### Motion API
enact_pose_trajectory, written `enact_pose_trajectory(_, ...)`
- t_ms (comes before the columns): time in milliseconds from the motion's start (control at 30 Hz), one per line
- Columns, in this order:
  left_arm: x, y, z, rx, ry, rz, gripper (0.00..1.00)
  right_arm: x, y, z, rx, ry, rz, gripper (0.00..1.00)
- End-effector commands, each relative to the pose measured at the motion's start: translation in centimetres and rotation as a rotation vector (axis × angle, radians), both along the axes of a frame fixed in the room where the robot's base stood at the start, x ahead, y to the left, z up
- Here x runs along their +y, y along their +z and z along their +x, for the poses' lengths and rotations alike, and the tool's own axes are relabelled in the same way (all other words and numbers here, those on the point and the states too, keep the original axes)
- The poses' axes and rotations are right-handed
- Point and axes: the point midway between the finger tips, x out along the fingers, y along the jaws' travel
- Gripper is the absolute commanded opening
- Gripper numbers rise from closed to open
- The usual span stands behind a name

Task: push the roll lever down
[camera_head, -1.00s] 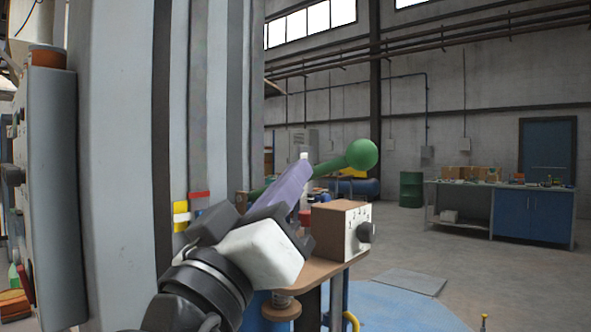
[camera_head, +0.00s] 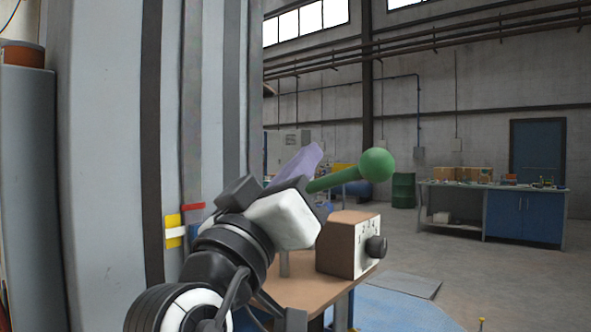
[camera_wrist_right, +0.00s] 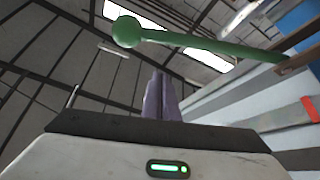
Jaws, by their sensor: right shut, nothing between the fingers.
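The roll lever is a green rod with a round green ball knob (camera_head: 376,164) at its end, slanting up to the right in the head view. In the right wrist view its knob (camera_wrist_right: 127,32) is at the upper left and its rod runs right to a brown mount. My right gripper (camera_head: 312,152) has purple fingers, closed together and empty. In the head view it overlaps the lower part of the rod, hiding the lever's base. In the wrist view the fingertips (camera_wrist_right: 158,78) point up below the rod, with a visible gap. My left gripper is not in view.
A brown box with a dark dial (camera_head: 376,248) stands on a small brown table (camera_head: 310,293) right of my gripper. A tall grey machine column (camera_head: 100,170) fills the left. A workbench (camera_head: 455,212) and green drum (camera_head: 403,190) stand far back, with open floor before them.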

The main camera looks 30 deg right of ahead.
Motion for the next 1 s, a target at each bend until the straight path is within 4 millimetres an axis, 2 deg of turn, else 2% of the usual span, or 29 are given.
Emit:
enact_pose_trajectory(33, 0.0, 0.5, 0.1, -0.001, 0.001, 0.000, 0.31, -0.9, 1.0, 0.6, -0.001, -0.005, -0.004, 0.00)
enact_pose_trajectory(200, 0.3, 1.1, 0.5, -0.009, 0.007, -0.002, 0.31, -3.5, 2.6, 2.2, 0.000, -0.005, -0.002, 0.00)
enact_pose_trajectory(300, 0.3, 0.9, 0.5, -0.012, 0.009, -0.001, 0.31, -3.9, 0.5, 1.9, 0.004, -0.001, -0.004, 0.00)
enact_pose_trajectory(500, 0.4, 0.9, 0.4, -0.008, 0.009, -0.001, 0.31, -4.4, -1.2, 1.4, 0.002, 0.000, -0.002, 0.00)
enact_pose_trajectory(1000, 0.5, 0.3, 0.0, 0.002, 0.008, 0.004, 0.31, -4.5, -1.8, 1.3, -0.003, 0.001, 0.001, 0.00)
